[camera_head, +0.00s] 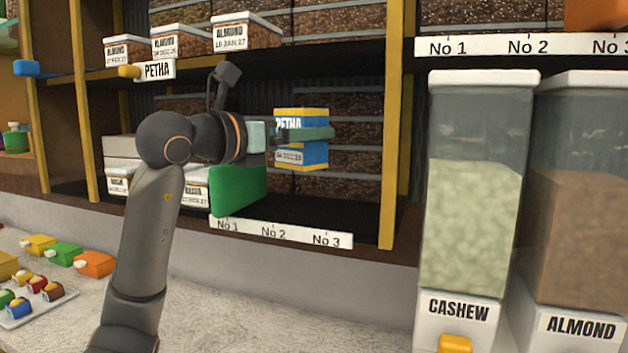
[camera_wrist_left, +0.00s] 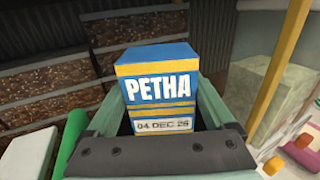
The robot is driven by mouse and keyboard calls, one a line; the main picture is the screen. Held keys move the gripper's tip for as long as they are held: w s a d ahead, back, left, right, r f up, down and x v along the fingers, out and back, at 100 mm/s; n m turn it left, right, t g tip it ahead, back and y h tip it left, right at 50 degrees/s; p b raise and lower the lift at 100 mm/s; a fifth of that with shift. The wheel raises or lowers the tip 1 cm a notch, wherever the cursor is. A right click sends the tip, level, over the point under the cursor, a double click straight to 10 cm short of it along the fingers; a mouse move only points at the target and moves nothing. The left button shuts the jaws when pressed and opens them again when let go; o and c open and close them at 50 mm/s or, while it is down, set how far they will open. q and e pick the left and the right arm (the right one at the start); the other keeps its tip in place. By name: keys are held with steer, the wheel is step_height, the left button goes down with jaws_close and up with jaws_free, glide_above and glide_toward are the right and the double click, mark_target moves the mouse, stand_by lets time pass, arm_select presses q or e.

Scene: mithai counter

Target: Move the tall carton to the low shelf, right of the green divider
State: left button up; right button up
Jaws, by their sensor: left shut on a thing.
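The tall carton (camera_head: 313,155), blue and yellow and labelled PETHA, is upright in my left gripper (camera_head: 305,134), which is shut on it. It also shows in the left wrist view (camera_wrist_left: 160,85), between the fingers, with 04 DEC 26 on its label. The carton is above the low shelf (camera_head: 345,213), to the right of the green divider (camera_head: 238,190), with a gap below it. The divider's edge shows at the left in the left wrist view (camera_wrist_left: 70,140). My arm hides part of the shelf left of the divider. My right gripper is not in view.
A strip marked No 1, No 2, No 3 (camera_head: 280,232) runs along the low shelf's front. White boxes (camera_head: 118,182) stand left of the divider. A yellow post (camera_head: 397,120) bounds the bay on the right, beside the CASHEW dispenser (camera_head: 475,200). The shelf floor right of the divider looks clear.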

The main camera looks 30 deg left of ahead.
arm_select(q)
steer(key=w+f, duration=0.2)
steer(key=f, duration=0.1)
steer(key=w+f, duration=0.1)
steer(key=shift+w+d+f, duration=0.35)
steer(key=shift+d+f, duration=0.05)
steer(key=shift+w+f, duration=0.25)
steer(key=shift+f, duration=0.9)
steer(key=shift+s+f, duration=0.1)
steer(key=shift+f, duration=0.45)
steer(key=shift+f+b, duration=0.15)
steer(key=shift+b, duration=0.15)
steer(key=o, duration=1.4)
steer(key=shift+c, duration=0.2)
